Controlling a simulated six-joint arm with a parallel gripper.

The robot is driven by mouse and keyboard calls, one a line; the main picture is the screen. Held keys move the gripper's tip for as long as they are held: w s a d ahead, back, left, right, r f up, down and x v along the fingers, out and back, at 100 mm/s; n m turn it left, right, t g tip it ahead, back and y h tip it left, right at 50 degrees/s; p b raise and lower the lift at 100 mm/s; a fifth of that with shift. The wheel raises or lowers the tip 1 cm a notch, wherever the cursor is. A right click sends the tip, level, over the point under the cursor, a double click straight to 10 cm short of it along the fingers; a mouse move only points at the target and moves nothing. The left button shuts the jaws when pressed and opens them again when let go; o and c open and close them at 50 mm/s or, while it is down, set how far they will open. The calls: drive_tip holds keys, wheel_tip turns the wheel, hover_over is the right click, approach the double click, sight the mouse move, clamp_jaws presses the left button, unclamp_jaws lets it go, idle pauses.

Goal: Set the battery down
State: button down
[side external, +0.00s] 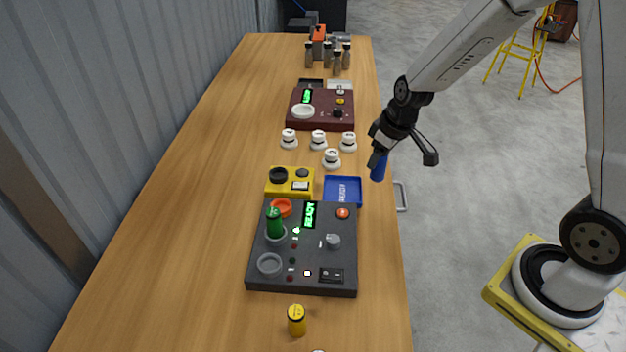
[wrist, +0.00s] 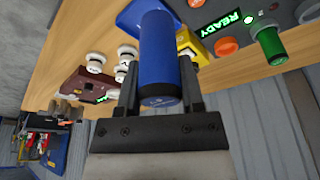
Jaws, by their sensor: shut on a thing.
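A blue battery (side external: 378,168) is held by my gripper (side external: 389,150) just off the right side of the blue tray (side external: 343,204), near the table's right edge. In the wrist view the blue battery (wrist: 160,60) sits between the two fingers of my gripper (wrist: 158,88), which are shut on it. The blue tray (wrist: 128,18) shows partly behind the battery there. A green battery (side external: 274,222) stands in a ring on the dark grey panel (side external: 330,275). A yellow battery (side external: 297,320) stands on the table in front of that panel.
A yellow box (side external: 272,190), several white knobs (side external: 318,138) and a maroon panel (side external: 325,121) stand along the wooden table (side external: 190,220). The table's left side is clear. A metal handle (side external: 402,197) is at the right edge.

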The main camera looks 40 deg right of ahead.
drive_tip(key=shift+s+d+f, duration=0.15)
drive_tip(key=shift+s+d, duration=0.3)
drive_tip(key=shift+s, duration=0.2)
drive_tip(key=shift+w, duration=0.1)
drive_tip(key=w+d+f, duration=0.1)
drive_tip(key=w+f, duration=0.8)
drive_tip(key=w, duration=0.4)
drive_tip(key=shift+w+d+f, duration=0.15)
drive_tip(key=shift+d, duration=0.1)
drive_tip(key=shift+w+f, duration=0.25)
drive_tip(key=shift+f, duration=1.6)
